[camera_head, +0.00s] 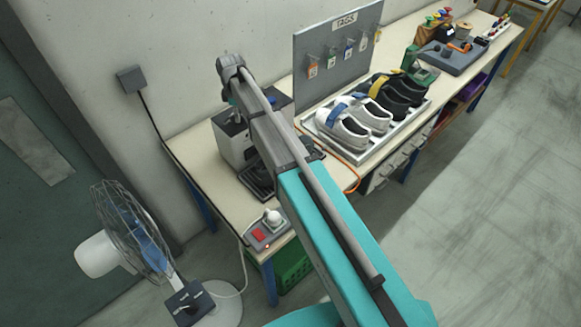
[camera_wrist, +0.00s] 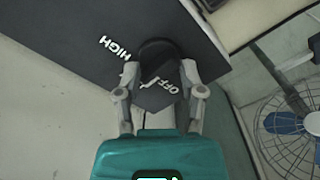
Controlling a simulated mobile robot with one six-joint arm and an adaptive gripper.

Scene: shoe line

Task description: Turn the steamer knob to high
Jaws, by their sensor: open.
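The steamer (camera_head: 233,143) is a pale box with dark parts on the left end of the bench, partly hidden behind my arm. In the wrist view its dark panel (camera_wrist: 75,35) carries the white words HIGH and OFF. The round black knob (camera_wrist: 158,48) lies between and just beyond the fingertips of my gripper (camera_wrist: 158,72). The fingers are apart, one on each side of the knob; I cannot tell whether they touch it. OFF shows between the fingers and HIGH to their left. My gripper is hidden in the head view.
A shoe tray (camera_head: 318,128) and a tag board (camera_head: 335,50) stand right of the steamer. A power strip (camera_head: 268,232) with a red switch sits at the bench's near corner. A caged fan (camera_head: 130,225) stands on the floor at left; it also shows in the wrist view (camera_wrist: 285,130).

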